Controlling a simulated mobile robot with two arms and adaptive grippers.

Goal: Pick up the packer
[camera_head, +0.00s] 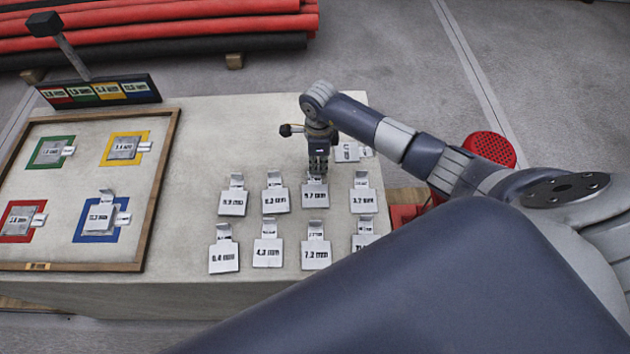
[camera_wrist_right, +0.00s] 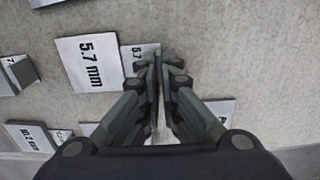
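The packers are light grey plates with upright tabs and printed thickness labels, laid out in rows on the pale table. The packer marked 5.7 mm (camera_head: 315,196) is in the back row, right under my right gripper (camera_head: 318,172). In the right wrist view this packer (camera_wrist_right: 85,62) lies left of the fingers, and its tab reaches to them. My right gripper (camera_wrist_right: 160,62) points down with its fingers closed together on that tab. The packer looks slightly higher than its neighbours, but I cannot tell whether it is clear of the table. My left gripper is not in view.
Other packers stand close by, such as 6.3 mm (camera_head: 275,201) and 7.3 mm (camera_head: 316,256). A wooden-framed board (camera_head: 160,190) with coloured squares and plates fills the table's left. A dark label sign (camera_head: 100,92) stands behind it. Red pipes (camera_head: 170,25) lie on the floor beyond.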

